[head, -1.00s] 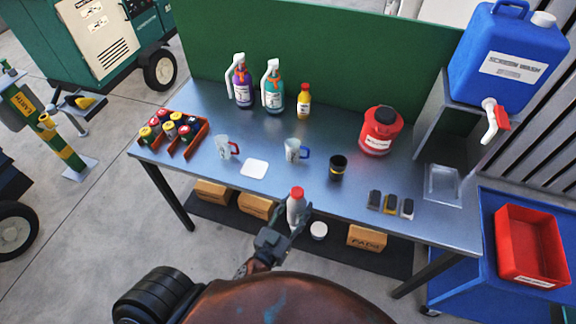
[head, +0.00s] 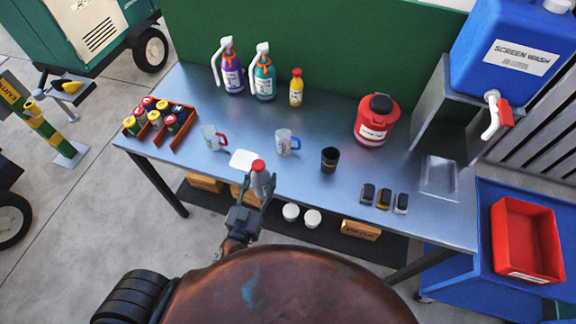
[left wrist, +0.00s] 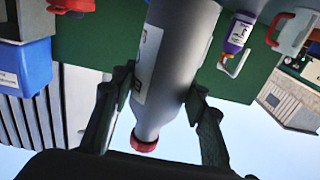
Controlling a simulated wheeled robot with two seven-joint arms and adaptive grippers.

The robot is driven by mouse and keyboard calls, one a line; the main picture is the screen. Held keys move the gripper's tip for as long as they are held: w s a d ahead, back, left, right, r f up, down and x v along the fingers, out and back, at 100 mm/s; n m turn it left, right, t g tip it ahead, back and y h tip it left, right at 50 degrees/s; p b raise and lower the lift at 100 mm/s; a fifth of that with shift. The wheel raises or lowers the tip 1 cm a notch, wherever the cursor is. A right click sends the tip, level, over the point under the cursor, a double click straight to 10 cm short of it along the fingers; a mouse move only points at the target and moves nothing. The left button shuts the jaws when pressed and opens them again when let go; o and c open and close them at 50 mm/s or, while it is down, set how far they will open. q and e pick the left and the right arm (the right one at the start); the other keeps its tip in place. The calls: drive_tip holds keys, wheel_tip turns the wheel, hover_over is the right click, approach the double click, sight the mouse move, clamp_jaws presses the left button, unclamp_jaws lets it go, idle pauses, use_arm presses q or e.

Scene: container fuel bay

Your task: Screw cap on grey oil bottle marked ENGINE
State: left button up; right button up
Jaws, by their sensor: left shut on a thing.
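A grey bottle (head: 262,184) with a red cap (head: 258,166) on its top stands upright between the fingers of my left gripper (head: 258,192). In the head view it is in front of the near edge of the bench, close to a white square pad. In the left wrist view the grey bottle (left wrist: 178,70) shows upside down between both fingers, its red cap (left wrist: 144,142) at the neck. A pale label shows on its side, but I cannot read it. Whether the cap is tight cannot be told. My right gripper is not in view.
The steel bench (head: 310,195) holds the white pad (head: 243,159), two jugs, a black cup (head: 329,159), a red canister (head: 376,122), spray bottles and an orange rack (head: 172,130) of coloured-top containers. A blue tank (head: 500,80) stands right.

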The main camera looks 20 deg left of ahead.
use_arm(q)
drive_tip(key=shift+h, duration=0.3)
drive_tip(key=w+r, duration=0.1)
drive_tip(key=w+d+r, duration=0.1)
drive_tip(key=r, duration=0.1)
drive_tip(key=shift+w+d+r, duration=0.1)
drive_tip(key=shift+w+r, duration=0.05)
drive_tip(key=shift+r, duration=0.15)
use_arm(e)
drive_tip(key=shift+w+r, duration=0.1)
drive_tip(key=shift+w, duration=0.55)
use_arm(q)
drive_tip(key=w+d+f, duration=0.1)
drive_tip(key=w+f, duration=0.3)
drive_tip(key=w, duration=0.3)
drive_tip(key=w+d+f+m+h+b, duration=0.1)
drive_tip(key=w+f, duration=0.3)
drive_tip(key=w, duration=0.3)
drive_tip(key=shift+w+d+h, duration=0.25)
drive_tip(key=shift+w+h, duration=0.05)
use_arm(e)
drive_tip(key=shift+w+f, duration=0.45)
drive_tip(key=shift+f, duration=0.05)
use_arm(q)
drive_tip(key=shift+r, duration=0.1)
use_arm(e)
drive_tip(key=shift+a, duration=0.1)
